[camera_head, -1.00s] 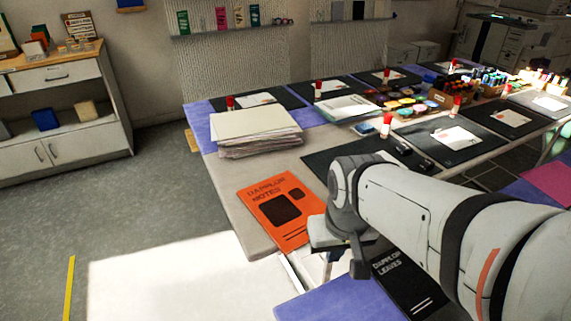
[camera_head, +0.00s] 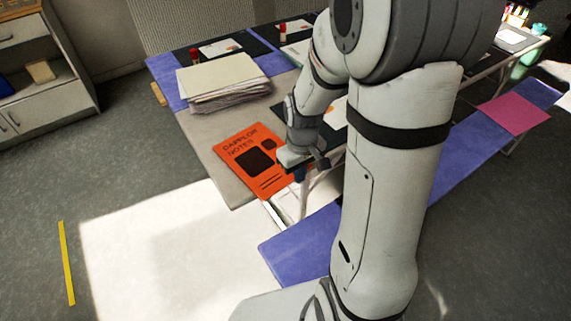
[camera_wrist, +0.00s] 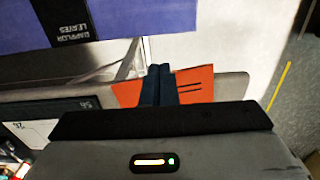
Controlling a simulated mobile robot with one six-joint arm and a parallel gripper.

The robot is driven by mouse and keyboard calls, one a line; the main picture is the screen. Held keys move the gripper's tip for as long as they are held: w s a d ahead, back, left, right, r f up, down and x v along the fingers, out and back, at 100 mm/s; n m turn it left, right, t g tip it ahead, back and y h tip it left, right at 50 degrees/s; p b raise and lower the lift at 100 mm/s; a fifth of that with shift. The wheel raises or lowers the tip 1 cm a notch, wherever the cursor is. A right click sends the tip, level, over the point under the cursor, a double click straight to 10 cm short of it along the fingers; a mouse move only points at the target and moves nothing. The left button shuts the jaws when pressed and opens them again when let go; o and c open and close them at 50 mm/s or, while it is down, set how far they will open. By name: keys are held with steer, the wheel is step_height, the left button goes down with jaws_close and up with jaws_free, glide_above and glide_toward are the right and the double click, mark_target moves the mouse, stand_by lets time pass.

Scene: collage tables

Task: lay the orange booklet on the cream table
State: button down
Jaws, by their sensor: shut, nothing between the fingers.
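The orange booklet (camera_head: 238,150), marked "Dapplor Notes", lies flat on the cream-grey table (camera_head: 205,125), close to its near edge. My gripper (camera_head: 300,175) is at the booklet's lower right corner. In the wrist view, my shut dark blue fingers (camera_wrist: 160,84) cover the middle of the booklet's near part, and orange (camera_wrist: 197,84) shows on both sides of them. Nothing is held. I cannot tell whether the fingertips touch the booklet. A bare strip of the table (camera_wrist: 232,88) shows beside it.
A paper stack (camera_head: 225,82) stands behind the booklet. Black mats (camera_head: 285,50) lie farther back. A purple bench (camera_head: 300,245) is in front, carrying a dark "Leaves" booklet (camera_wrist: 72,22) in the wrist view. Floor at the left is open, with a yellow strip (camera_head: 66,262).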

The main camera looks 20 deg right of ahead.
mark_target(287, 183)
steer(key=w+a+f, duration=0.1)
steer(key=w+f, duration=0.2)
steer(key=f, duration=0.7)
steer(key=shift+w+a, duration=0.15)
steer(key=shift+w, duration=0.25)
steer(key=shift+w+a, duration=0.15)
steer(key=shift+w, duration=0.4)
steer(key=shift+w+a, duration=0.15)
steer(key=shift+w, duration=0.35)
steer(key=shift+s, duration=0.15)
